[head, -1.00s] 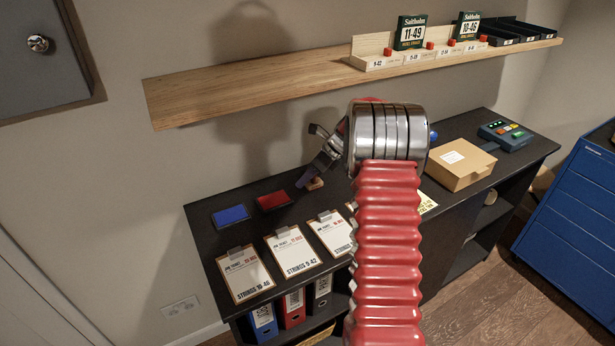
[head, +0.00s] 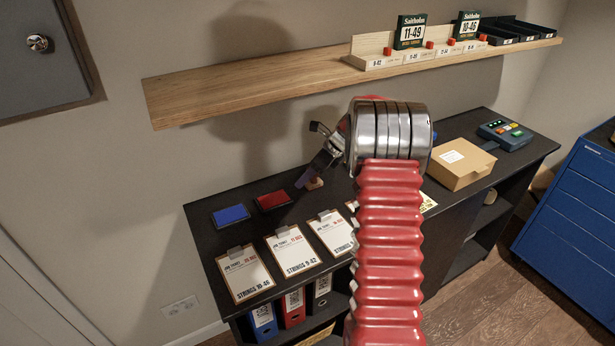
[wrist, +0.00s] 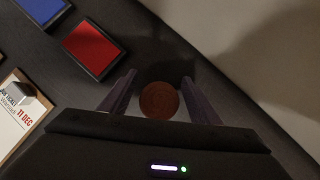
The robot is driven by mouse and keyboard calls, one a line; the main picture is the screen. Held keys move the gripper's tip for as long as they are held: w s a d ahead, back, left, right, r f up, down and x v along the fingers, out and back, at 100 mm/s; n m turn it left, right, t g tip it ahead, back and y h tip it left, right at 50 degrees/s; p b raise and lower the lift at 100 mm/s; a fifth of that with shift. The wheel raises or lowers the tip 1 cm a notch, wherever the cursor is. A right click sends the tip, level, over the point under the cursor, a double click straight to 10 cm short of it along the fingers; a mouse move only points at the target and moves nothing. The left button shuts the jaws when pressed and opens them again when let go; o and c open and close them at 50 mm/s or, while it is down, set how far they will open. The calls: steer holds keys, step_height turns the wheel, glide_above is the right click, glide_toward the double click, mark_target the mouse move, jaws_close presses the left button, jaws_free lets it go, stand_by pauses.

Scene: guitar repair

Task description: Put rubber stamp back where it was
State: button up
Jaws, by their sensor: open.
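The rubber stamp (head: 314,184) stands on the black bench top, to the right of the red ink pad (head: 273,200). In the wrist view its round brown wooden top (wrist: 159,100) lies between the two fingers. My gripper (head: 305,182) is open and low over the bench, close around the stamp. In the wrist view my gripper (wrist: 158,92) shows a gap between each finger and the stamp. The stamp's lower part is hidden beneath its top in the wrist view.
A blue ink pad (head: 231,215) lies left of the red one. Clipboards with job tickets (head: 291,251) lie along the front edge. A wooden shelf (head: 250,85) hangs above. A cardboard box (head: 461,163) and a keypad device (head: 506,134) are on the right.

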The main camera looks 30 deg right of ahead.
steer(key=v, duration=1.1)
steer(key=shift+d, duration=0.1)
stand_by(0.5)
steer(key=s+a+f+n+g, duration=0.2)
steer(key=s+a+f+n, duration=0.2)
steer(key=s+n, duration=0.45)
steer(key=s+a+r+n+h, duration=0.1)
steer(key=s+a+r+n, duration=0.3)
steer(key=s+a+n, duration=0.3)
steer(key=s+a+r+n+t+h, duration=0.1)
steer(key=s+a+r+n, duration=0.3)
steer(key=s+a+n, duration=0.3)
steer(key=s+a+r+n+h, duration=0.1)
steer(key=s+a+r+n, duration=0.3)
steer(key=a, duration=1.1)
steer(key=s+n, duration=0.3)
steer(key=s, duration=0.1)
steer(key=shift+s+a+r+t, duration=0.25)
steer(key=shift+s+r+t, duration=0.05)
steer(key=shift+t, duration=0.1)
